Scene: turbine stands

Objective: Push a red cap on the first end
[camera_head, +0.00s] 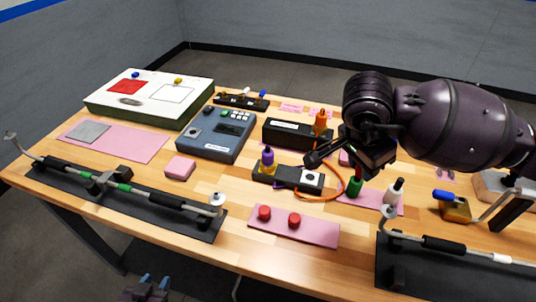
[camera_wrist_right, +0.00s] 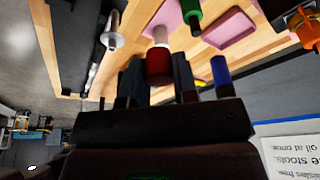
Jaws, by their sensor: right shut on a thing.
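My right gripper (camera_head: 366,158) hangs over the middle of the bench in the head view. Two more red caps (camera_head: 264,212) (camera_head: 294,220) stand on a pink mat (camera_head: 315,234) at the front. The right-hand rod (camera_head: 440,243) lies on a dark stand, its near metal end (camera_head: 388,212) bare. A rod end (camera_wrist_right: 112,38) shows left of the held cap, apart from it. What seems my left gripper (camera_head: 150,288) is cut off at the bottom edge.
A second rod (camera_head: 150,196) lies on a dark stand at left. Green (camera_head: 355,186) and white (camera_head: 395,191) bottles stand near my right gripper. An orange cable (camera_head: 322,199) loops below it. A blue-grey device (camera_head: 216,137) and a green-white box (camera_head: 150,98) stand behind.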

